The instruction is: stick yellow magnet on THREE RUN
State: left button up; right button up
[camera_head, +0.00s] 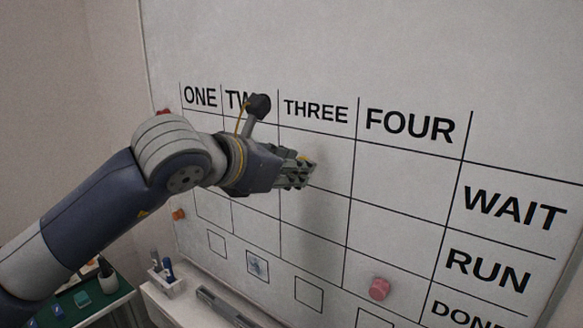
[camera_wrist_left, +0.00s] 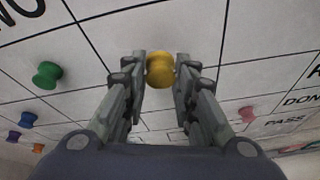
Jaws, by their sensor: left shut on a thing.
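My left gripper (camera_head: 300,173) reaches in from the left in front of the whiteboard (camera_head: 240,45). It is shut on the yellow magnet (camera_wrist_left: 160,70), held between its fingertips in the left wrist view. In the head view only a small yellow bit (camera_head: 304,157) of it shows above the fingers. The fingers overlap the THREE column (camera_head: 316,111), around the WAIT row (camera_head: 515,210); the RUN row (camera_head: 487,270) lies just below. In the wrist view the magnet stands in front of a grid line. I cannot tell if it touches the board. My right gripper is not in view.
A pink magnet (camera_head: 379,289) sits low in the FOUR column. A green magnet (camera_wrist_left: 46,75) is left of my gripper. An orange magnet (camera_head: 179,214) is at the board's left edge. A marker holder (camera_head: 165,285) and a green table (camera_head: 110,302) stand below left.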

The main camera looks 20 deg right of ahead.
pick_arm(q)
jog(key=s+a+b, duration=0.3)
jog(key=a+b, duration=0.1)
jog(key=b, duration=0.1)
jog(key=shift+s+a, duration=0.35)
jog(key=shift+a, duration=0.05)
jog(key=shift+w, duration=0.1)
dwell(1.1)
